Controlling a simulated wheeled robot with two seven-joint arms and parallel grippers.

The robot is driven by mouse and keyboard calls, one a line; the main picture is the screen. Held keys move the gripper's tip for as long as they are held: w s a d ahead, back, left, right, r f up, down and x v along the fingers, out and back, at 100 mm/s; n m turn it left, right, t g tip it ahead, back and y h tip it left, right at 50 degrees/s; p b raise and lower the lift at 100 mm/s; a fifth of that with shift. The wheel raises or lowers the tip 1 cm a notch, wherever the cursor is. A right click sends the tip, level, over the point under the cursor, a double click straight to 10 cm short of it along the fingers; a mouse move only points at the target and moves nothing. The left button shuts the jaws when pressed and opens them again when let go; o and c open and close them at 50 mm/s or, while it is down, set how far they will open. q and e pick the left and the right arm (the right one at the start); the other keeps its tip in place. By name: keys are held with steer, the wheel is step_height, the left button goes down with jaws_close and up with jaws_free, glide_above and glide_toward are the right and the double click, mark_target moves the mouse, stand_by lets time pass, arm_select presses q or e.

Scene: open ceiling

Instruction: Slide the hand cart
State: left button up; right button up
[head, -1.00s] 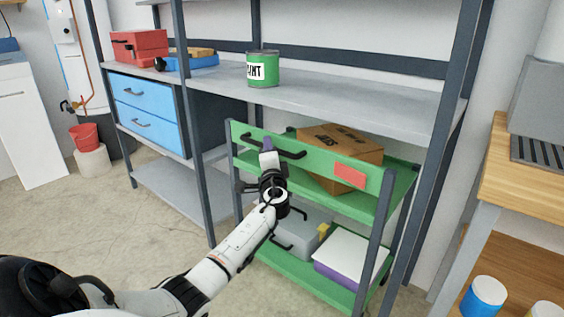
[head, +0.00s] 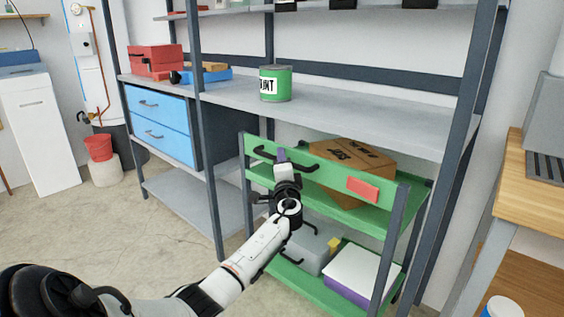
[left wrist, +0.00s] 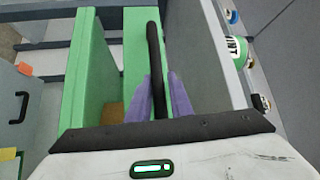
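The green hand cart (head: 330,172) stands partly under the grey shelf unit, its panel with a black handle (head: 300,165) facing me. My left gripper (head: 281,156) is at the left part of this handle. In the left wrist view, the purple fingers (left wrist: 160,82) lie close on both sides of the black handle (left wrist: 153,45) and look closed on it. The cart's green panel (left wrist: 88,70) also shows there. The cart carries a cardboard box (head: 347,160) above, and a grey case (head: 310,245) and a white-and-purple box (head: 362,272) below. My right gripper is out of view.
The shelf unit's dark posts (head: 207,180) stand close to the cart on the left and right. A green paint can (head: 275,83) stands on the shelf above. A wooden workbench (head: 520,180) is at the right. Bare floor (head: 170,235) lies at the left front.

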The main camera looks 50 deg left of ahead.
arm_select(q)
steer(key=shift+d, duration=0.3)
steer(key=p+v, duration=0.2)
steer(key=v, duration=0.7)
steer(key=shift+s+d, duration=0.25)
steer(key=shift+s, duration=0.1)
steer(key=shift+f, duration=0.15)
